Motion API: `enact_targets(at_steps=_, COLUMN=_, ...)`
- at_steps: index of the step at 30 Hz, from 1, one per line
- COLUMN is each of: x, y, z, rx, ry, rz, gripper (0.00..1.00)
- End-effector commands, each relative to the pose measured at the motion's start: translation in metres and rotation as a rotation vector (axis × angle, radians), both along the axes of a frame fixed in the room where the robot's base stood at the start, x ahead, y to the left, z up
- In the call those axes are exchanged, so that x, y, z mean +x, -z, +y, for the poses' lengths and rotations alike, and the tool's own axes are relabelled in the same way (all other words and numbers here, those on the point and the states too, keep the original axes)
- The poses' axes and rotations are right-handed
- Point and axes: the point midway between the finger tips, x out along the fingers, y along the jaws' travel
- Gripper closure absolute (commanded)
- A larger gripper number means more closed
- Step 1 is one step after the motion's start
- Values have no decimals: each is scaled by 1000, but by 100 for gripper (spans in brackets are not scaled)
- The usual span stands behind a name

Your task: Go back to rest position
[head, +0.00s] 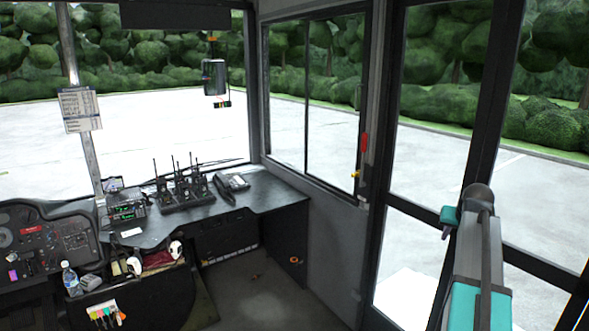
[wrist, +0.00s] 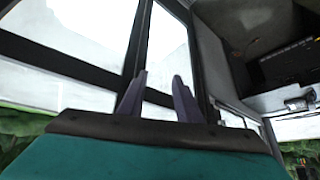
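My gripper (wrist: 161,82) shows in the wrist view as two dark purple-grey fingers with a clear gap between them. It is open and nothing is between the fingers. Behind them is the dark frame of the glass door (wrist: 92,65). In the head view my grey and teal arm stands raised at the lower right, in front of the glass door (head: 420,160).
A dark desk (head: 140,238) on the left holds radios (head: 182,192) in a charger and a phone (head: 232,184). The dashboard (head: 45,245) and a water bottle (head: 70,280) are at far left. The floor (head: 255,295) in the middle is mostly clear.

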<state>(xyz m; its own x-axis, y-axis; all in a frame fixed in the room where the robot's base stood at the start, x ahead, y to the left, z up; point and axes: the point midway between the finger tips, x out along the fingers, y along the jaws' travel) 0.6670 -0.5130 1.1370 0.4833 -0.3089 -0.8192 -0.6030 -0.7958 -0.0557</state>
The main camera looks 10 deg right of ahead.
Motion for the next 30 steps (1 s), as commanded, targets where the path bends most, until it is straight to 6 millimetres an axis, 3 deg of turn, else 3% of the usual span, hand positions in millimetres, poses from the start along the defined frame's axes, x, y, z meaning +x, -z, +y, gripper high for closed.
enact_targets(at_steps=1, x=7, y=24, z=15, rx=15, ry=-20, rz=20, gripper=69)
enact_targets(at_steps=3, x=15, y=50, z=33, rx=34, ry=-44, rz=44, gripper=69)
enact_targets(at_steps=15, x=38, y=197, z=144, rx=128, ry=-178, rz=192, gripper=69)
enact_targets(at_steps=23, x=31, y=286, z=219, rx=179, ry=-261, rz=296, gripper=69)
enact_targets(at_steps=30, x=8, y=362, z=285, rx=217, ry=-333, rz=398, gripper=69)
